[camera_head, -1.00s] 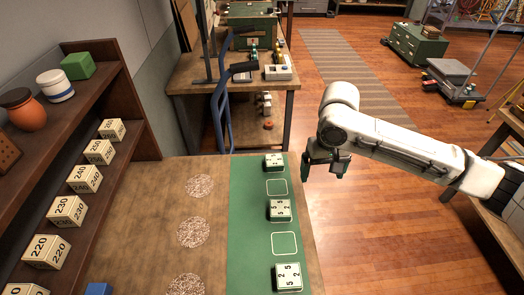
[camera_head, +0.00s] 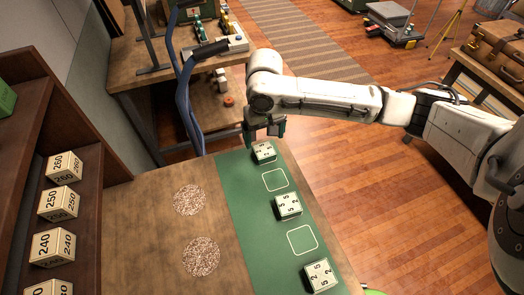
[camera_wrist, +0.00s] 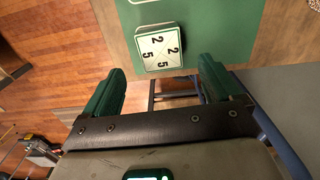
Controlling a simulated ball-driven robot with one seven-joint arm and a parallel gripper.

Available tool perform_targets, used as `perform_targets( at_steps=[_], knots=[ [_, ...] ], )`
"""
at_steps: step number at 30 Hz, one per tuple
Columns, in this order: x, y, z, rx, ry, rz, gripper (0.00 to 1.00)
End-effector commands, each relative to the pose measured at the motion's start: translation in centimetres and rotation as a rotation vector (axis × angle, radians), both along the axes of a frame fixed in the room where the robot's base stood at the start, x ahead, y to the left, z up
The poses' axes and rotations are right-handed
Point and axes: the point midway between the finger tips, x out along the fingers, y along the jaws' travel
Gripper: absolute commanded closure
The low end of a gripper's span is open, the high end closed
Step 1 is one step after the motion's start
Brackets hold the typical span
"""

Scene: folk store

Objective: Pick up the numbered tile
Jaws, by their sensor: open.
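Several white numbered tiles lie on the green strip of the table. The far tile (camera_head: 264,152) is at the strip's back end, the middle tile (camera_head: 288,206) is nearer, and the near tile (camera_head: 321,276) is at the bottom. My gripper (camera_head: 264,130) is just beyond the far tile, partly overlapping its back side in the head view. In the wrist view the gripper's green fingers (camera_wrist: 160,85) are spread with nothing between them. The far tile also shows there (camera_wrist: 159,47), marked with 2s and 5s, ahead of the fingertips.
White outlined squares (camera_head: 275,180) separate the tiles on the green mat (camera_head: 240,190). Speckled discs (camera_head: 189,200) lie on the bare wood to the left. A shelf with numbered blocks (camera_head: 60,200) stands at the left.

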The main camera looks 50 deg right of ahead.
Motion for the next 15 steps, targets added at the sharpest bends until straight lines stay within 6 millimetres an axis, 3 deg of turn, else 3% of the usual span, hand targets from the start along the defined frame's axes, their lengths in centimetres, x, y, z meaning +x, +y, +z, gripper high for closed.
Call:
perform_targets(
  at_steps=[5,15],
  knots=[
    [-0.1,0.0,-1.2,-0.002,0.001,-0.001,0.08],
    [-0.2,0.4,-5.5,-0.001,0.001,0.000,0.08]
  ],
)
